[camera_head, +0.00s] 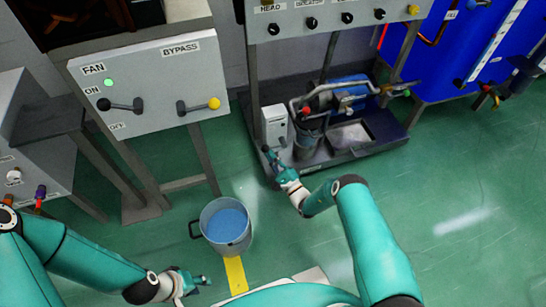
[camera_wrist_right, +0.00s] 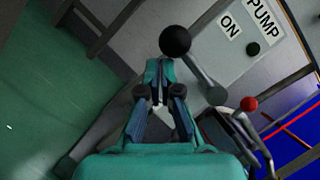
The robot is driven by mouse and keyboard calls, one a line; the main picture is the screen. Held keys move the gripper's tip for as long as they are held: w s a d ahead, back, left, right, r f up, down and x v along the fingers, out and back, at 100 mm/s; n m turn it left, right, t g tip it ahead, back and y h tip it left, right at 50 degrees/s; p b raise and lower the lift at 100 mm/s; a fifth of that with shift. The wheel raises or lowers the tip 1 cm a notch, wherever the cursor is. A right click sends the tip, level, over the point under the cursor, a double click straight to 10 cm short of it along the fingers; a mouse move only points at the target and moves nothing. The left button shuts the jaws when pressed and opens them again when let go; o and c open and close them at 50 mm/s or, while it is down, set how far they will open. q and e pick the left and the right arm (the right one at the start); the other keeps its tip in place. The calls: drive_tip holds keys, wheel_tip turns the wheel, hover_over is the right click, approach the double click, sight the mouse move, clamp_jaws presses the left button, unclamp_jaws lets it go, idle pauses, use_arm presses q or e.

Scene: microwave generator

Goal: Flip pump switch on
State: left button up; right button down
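The pump switch is on a small white box (camera_head: 274,126) beside the pump rig. In the right wrist view, its panel (camera_wrist_right: 222,60) reads PUMP and ON, with a dark round lamp (camera_wrist_right: 253,48) that is not lit. A grey lever (camera_wrist_right: 207,80) ends in a black ball knob (camera_wrist_right: 175,41). My right gripper (camera_wrist_right: 161,64) has its fingertips together, just below the knob in the picture; contact cannot be told. It also shows in the head view (camera_head: 268,150), close to the box. My left gripper (camera_head: 206,281) is low in the head view, away from the switch; its finger gap is unclear.
A bucket of blue liquid (camera_head: 226,226) stands on the green floor between my arms. A FAN/BYPASS panel (camera_head: 150,85) stands at left, and a knob panel (camera_head: 330,18) above the pump (camera_head: 335,95). A blue tank (camera_head: 465,50) is at right. Floor at right is clear.

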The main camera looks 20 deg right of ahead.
drive_tip(key=shift+a+r+p, duration=0.2)
drive_tip(key=shift+r+p, duration=0.15)
drive_tip(key=shift+r, duration=0.35)
drive_tip(key=shift+a+r+p, duration=0.2)
drive_tip(key=shift+r+p, duration=0.15)
drive_tip(key=shift+r, duration=0.45)
wheel_tip(320, 180, down, 5)
drive_tip(key=b, duration=0.5)
drive_tip(key=s+f+p, duration=0.3)
drive_tip(key=s, duration=0.5)
drive_tip(key=shift+s+a, duration=0.25)
drive_tip(key=shift+a, duration=0.15)
